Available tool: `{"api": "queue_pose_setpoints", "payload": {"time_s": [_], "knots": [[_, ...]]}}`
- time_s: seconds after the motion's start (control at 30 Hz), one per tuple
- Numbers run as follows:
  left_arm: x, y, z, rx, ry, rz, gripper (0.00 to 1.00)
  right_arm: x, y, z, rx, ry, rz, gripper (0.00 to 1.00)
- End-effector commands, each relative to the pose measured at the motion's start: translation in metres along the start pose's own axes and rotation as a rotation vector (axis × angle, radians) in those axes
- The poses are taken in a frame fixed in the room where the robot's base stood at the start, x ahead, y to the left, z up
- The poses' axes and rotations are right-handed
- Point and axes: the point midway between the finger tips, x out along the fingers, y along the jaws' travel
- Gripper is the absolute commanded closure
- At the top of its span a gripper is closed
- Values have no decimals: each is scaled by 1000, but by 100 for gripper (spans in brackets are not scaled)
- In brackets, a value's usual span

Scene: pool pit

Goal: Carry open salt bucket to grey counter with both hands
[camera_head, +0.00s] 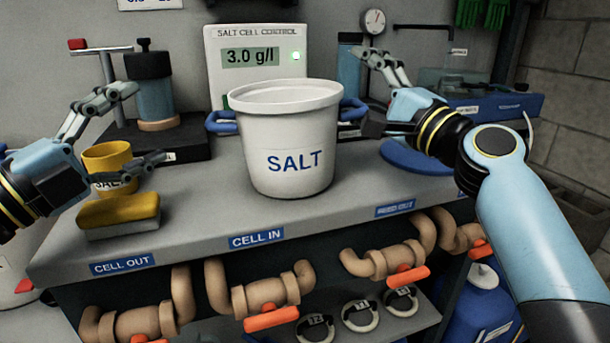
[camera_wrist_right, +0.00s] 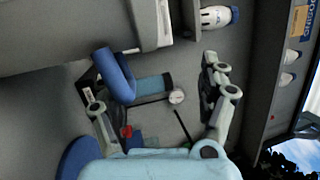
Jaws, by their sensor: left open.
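The white salt bucket (camera_head: 287,152), marked SALT, stands upright on the grey counter (camera_head: 204,210). Its top looks open, but the contents are hard to make out. It has a blue handle on its left side (camera_head: 221,122) and one on its right (camera_head: 353,109). My left gripper (camera_head: 143,124) is open and empty, left of the bucket and apart from it, near the yellow mug. My right gripper (camera_head: 369,92) is open beside the right handle. In the right wrist view the handle (camera_wrist_right: 114,76) overlaps one finger's tip; I cannot tell if they touch.
The yellow mug (camera_head: 105,158) and a yellow-and-grey sponge (camera_head: 119,213) sit at the counter's left. A salt cell control box (camera_head: 262,57) stands behind the bucket. A blue disc (camera_head: 415,158) lies right of it. Pipes with orange valve handles (camera_head: 271,319) run below the front edge.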

Motion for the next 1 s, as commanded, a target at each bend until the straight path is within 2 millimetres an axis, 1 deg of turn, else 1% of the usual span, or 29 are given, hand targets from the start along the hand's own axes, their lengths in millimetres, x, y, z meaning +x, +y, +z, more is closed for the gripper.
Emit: {"api": "queue_pose_setpoints", "payload": {"time_s": [0.27,0.37,0.47,0.7,0.8,0.9,1.0], "knots": [[0,0,0,0,0,0,23,0,-1,0,0,0,-1,20],[0,0,0,0,0,0,23,-7,0,0,-1,1,-1,20],[0,0,0,0,0,0,23,-22,0,0,-3,1,1,20],[0,0,0,0,0,0,23,-77,1,0,-3,-1,4,20],[0,0,0,0,0,0,23,-96,1,0,-1,-2,4,20],[0,0,0,0,0,0,23,-109,1,0,-2,-1,2,20],[0,0,0,0,0,0,23,-117,1,0,-1,0,1,20]]}}
